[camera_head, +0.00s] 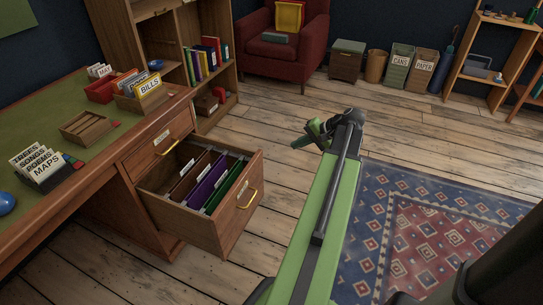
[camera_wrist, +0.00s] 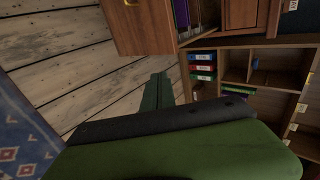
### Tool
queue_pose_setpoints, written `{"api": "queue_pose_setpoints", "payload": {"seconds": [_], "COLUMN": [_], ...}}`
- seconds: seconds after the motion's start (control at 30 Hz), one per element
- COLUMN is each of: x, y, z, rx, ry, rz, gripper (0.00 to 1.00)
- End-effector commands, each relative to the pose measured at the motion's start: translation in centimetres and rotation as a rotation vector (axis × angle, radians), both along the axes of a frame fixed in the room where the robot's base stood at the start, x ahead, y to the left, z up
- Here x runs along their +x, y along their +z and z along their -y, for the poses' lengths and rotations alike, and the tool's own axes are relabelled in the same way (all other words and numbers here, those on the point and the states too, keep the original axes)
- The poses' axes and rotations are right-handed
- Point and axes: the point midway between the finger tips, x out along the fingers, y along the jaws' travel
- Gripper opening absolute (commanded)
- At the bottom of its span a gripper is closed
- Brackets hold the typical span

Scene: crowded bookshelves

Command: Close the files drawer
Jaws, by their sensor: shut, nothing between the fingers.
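The files drawer (camera_head: 222,222) is pulled well out of the wooden desk (camera_head: 150,225), low at the left of the head view. Brown, purple and green hanging files (camera_head: 207,183) stand in it, and a brass handle (camera_head: 247,199) is on its front. My gripper (camera_head: 317,132) is shut and empty, in the air to the right of the drawer and apart from it. The wrist view is turned on its side; there the open drawer (camera_wrist: 142,28) shows at the top and my shut gripper (camera_wrist: 157,92) in the middle.
A bookshelf (camera_head: 222,95) stands behind the desk, with a red armchair (camera_head: 310,50) beyond. A patterned rug (camera_head: 430,220) lies at the right. The plank floor (camera_head: 285,160) between the drawer and my arm is clear.

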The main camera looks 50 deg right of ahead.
Motion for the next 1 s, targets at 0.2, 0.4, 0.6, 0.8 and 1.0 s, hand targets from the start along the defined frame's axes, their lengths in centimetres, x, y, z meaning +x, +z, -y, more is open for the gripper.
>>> {"api": "queue_pose_setpoints", "payload": {"seconds": [0.2,0.4,0.6,0.8,1.0], "x": [1.9,5.1,8.2,10.5,11.0], "y": [-2.4,-5.6,-6.8,-6.7,-6.7], "z": [-0.5,-1.3,-2.1,-2.6,-2.8], "rx": [-0.001,-0.001,-0.001,-0.001,-0.001], "ry": [0.003,0.004,0.004,0.003,0.001], "rz": [-0.002,-0.003,-0.003,-0.003,-0.003], "gripper": [0.0,0.0,0.0,0.0,0.0]}}
